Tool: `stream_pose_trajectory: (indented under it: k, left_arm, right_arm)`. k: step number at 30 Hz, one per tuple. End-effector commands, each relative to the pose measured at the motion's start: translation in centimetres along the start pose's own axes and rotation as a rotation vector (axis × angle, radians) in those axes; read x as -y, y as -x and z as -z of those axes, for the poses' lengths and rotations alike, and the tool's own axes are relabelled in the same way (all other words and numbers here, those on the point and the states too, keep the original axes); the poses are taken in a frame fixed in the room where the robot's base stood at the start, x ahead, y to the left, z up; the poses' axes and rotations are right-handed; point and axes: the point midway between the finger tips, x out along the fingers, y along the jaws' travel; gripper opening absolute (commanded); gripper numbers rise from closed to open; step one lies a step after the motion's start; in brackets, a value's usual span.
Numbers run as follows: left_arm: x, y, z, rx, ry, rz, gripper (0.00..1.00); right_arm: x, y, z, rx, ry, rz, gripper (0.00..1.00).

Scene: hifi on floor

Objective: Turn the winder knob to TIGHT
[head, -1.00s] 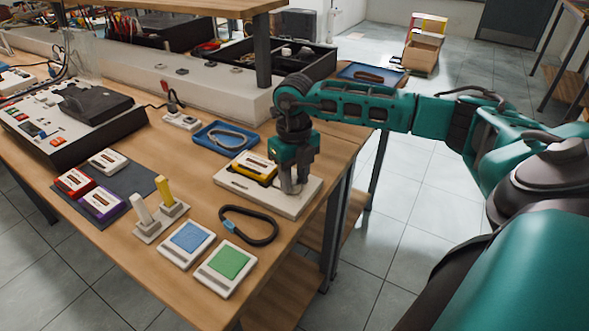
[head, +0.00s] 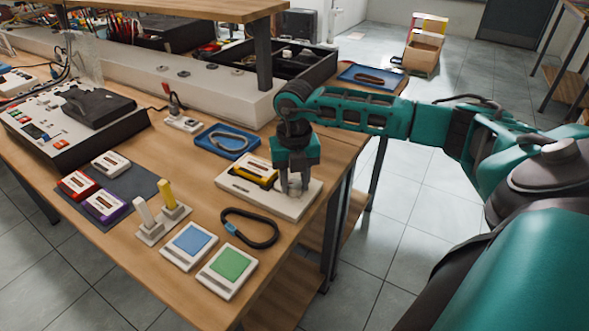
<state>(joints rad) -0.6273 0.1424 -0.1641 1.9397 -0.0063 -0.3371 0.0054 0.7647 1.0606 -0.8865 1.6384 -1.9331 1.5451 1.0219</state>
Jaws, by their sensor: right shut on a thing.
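The winder is a flat beige base (head: 240,189) near the right edge of the wooden table, with a yellow and black cassette (head: 262,172) lying in its left part. My right gripper (head: 293,189) points down over the right part of the base. Any TIGHT mark, and where the knob points, cannot be made out. My left gripper is not in view.
A dark cable loop (head: 250,228), a blue pad (head: 190,244) and a green pad (head: 229,263) lie in front of the winder. A blue tray (head: 228,141) sits behind it. Two upright levers (head: 164,218), several cassettes (head: 105,203) and a control deck (head: 70,120) are left.

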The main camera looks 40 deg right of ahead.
Motion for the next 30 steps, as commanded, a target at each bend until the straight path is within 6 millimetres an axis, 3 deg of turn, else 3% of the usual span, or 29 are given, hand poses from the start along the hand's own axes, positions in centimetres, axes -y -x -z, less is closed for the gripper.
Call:
stream_pose_trajectory:
  k: [8, 9, 16, 25, 30]
  left_arm:
    - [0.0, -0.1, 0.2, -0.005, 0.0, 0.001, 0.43]
    - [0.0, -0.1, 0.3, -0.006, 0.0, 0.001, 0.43]
    - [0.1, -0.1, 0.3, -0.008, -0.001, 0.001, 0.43]
    - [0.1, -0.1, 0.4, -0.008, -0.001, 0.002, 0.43]
    - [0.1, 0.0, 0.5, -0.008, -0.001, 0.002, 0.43]
  right_arm:
    - [0.0, 0.2, -0.1, 0.005, -0.001, -0.002, 0.07]
    - [0.0, 0.2, -0.1, 0.005, -0.001, -0.002, 0.41]
    - [0.0, 0.1, -0.1, 0.003, 0.0, -0.001, 0.63]
    - [0.0, 0.4, -0.1, 0.002, 0.001, -0.001, 0.63]
    - [0.0, 2.8, -0.1, 0.006, 0.001, -0.003, 0.63]
